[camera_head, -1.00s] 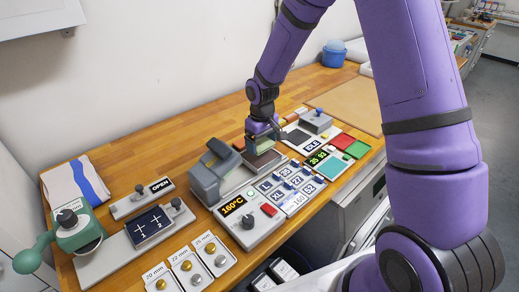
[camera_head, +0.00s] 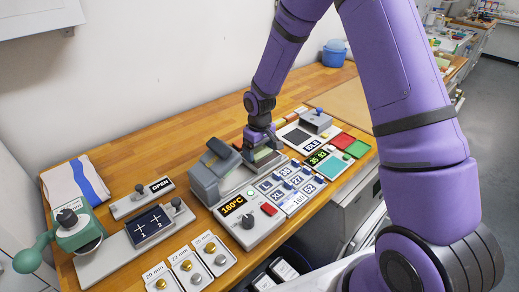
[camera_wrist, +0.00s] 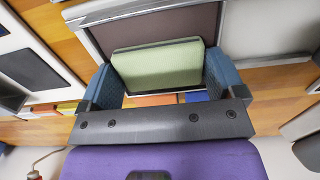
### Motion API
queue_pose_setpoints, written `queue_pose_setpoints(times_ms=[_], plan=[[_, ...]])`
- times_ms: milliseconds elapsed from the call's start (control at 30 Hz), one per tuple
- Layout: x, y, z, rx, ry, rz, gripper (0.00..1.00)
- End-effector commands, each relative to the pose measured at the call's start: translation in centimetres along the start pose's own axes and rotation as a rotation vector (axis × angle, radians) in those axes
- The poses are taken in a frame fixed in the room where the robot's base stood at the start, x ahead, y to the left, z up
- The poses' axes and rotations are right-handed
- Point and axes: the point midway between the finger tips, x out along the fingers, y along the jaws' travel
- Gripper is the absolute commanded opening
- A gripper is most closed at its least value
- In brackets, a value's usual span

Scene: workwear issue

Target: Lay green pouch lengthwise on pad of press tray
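The green pouch (camera_wrist: 157,65) shows between my fingertips in the wrist view, its longer side running across from finger to finger. My gripper (camera_wrist: 160,72) has a finger at each end of it, and both appear to touch it. The brown pad (camera_wrist: 150,24) of the press tray (camera_wrist: 91,38) is directly beyond the pouch, with bare pad above it in that view. I cannot tell whether the pouch rests on the pad or hangs just over it. In the head view my gripper (camera_head: 262,140) is low over the tray, and the pouch (camera_head: 268,154) is partly hidden.
The grey press (camera_head: 213,171) with its 160°C panel (camera_head: 233,205) stands just left of my gripper. Size-label keys (camera_head: 287,183) lie in front. A grey box with a blue knob (camera_head: 316,122) and red and green pads (camera_head: 356,149) are to the right.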

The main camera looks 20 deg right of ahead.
Motion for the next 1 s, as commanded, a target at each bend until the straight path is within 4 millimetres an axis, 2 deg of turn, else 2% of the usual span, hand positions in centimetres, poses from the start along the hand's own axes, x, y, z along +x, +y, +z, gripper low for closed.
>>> queue_pose_setpoints(times_ms=[167,267,700,833,1000], plan=[[-0.4,0.0,0.0,0.0,0.002,0.001,1.0],[-1.4,0.0,-0.1,0.001,0.004,0.001,1.0],[-9.7,0.0,-0.1,0.001,0.005,0.001,1.0],[-11.3,0.0,0.0,0.0,0.002,0.001,1.0],[-12.2,0.0,0.0,0.0,0.001,0.0,1.0]])
